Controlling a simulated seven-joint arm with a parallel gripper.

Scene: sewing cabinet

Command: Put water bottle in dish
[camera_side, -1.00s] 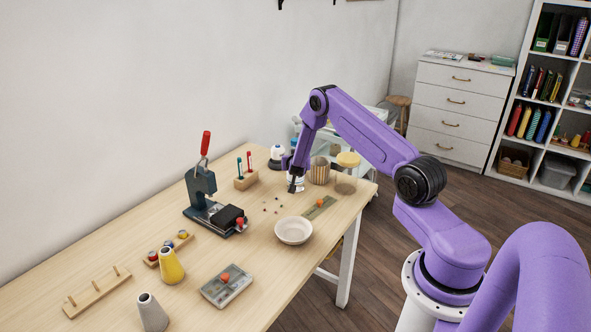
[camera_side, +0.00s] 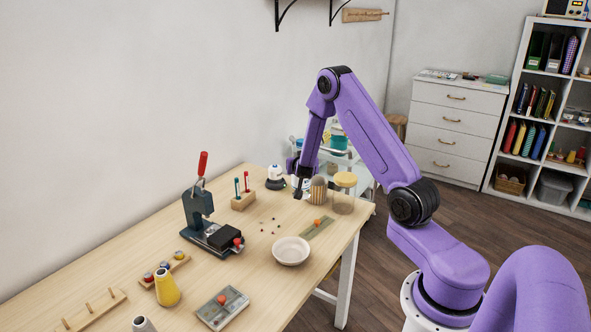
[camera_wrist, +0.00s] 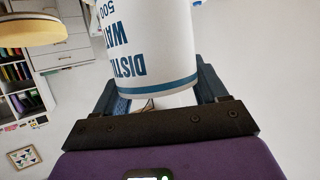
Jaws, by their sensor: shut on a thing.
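The water bottle (camera_wrist: 150,45) is white with blue lettering and a blue band, and fills the middle of the wrist view, upside down in the picture. My gripper (camera_wrist: 160,100) is shut on it, with a finger on each side. In the side view my gripper (camera_side: 301,188) is over the far end of the table, and the bottle is mostly hidden behind it. The dish (camera_side: 291,251) is a shallow, pale round bowl on the table, nearer the camera than my gripper. It looks empty.
A jar with a yellow lid (camera_side: 343,193) and a striped container (camera_side: 318,191) stand close right of my gripper. A press (camera_side: 205,220) stands to the left. Small beads lie between.

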